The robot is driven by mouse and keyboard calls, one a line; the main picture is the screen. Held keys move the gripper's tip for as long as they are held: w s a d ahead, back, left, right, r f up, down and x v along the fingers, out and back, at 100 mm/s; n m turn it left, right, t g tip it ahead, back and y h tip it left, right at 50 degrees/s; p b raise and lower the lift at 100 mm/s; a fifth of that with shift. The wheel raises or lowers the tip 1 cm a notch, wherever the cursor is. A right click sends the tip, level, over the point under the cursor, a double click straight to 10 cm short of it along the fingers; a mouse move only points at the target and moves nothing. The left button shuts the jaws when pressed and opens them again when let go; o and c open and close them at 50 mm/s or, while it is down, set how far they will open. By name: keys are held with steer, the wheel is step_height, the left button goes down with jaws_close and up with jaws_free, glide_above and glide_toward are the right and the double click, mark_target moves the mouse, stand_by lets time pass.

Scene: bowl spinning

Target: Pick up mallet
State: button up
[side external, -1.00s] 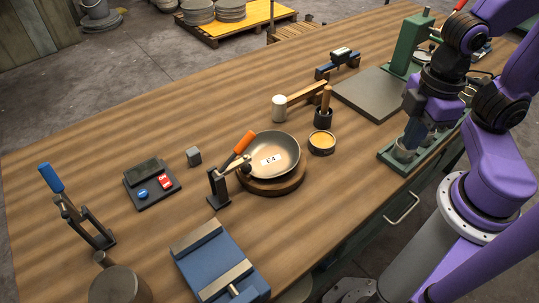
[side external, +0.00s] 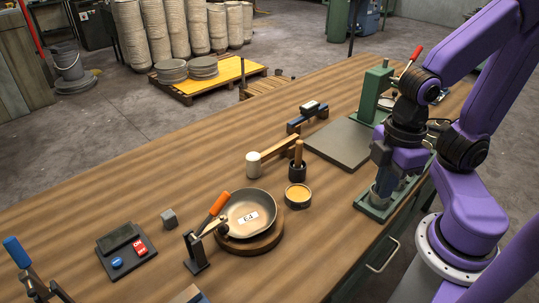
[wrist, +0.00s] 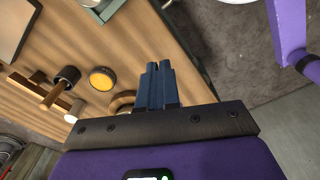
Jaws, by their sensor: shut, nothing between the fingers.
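The mallet, with a white head (side external: 253,163) and a wooden handle (side external: 278,147), lies on the bench left of a dark cup. It shows partly in the wrist view, with its pale head (wrist: 70,118) low at left. My gripper (side external: 381,160) points down over a green fixture at the bench's right edge, well to the right of the mallet and apart from it. In the wrist view its blue-grey fingers (wrist: 160,66) are together with nothing between them.
A dark cup (side external: 297,172) with an upright wooden handle and a round tin (side external: 298,195) stand between mallet and gripper. A metal bowl (side external: 249,212) sits on a wooden disc in front. A grey plate (side external: 342,143) lies behind. Green fixture (side external: 372,207) stands below the gripper.

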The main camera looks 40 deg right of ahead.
steer(key=o, duration=0.8)
steer(key=r+n, duration=0.2)
steer(key=n, duration=0.3)
glide_above(264, 154)
step_height(264, 154, down, 11)
steer(key=shift+s+d+f, duration=0.1)
steer(key=shift+f, duration=3.1)
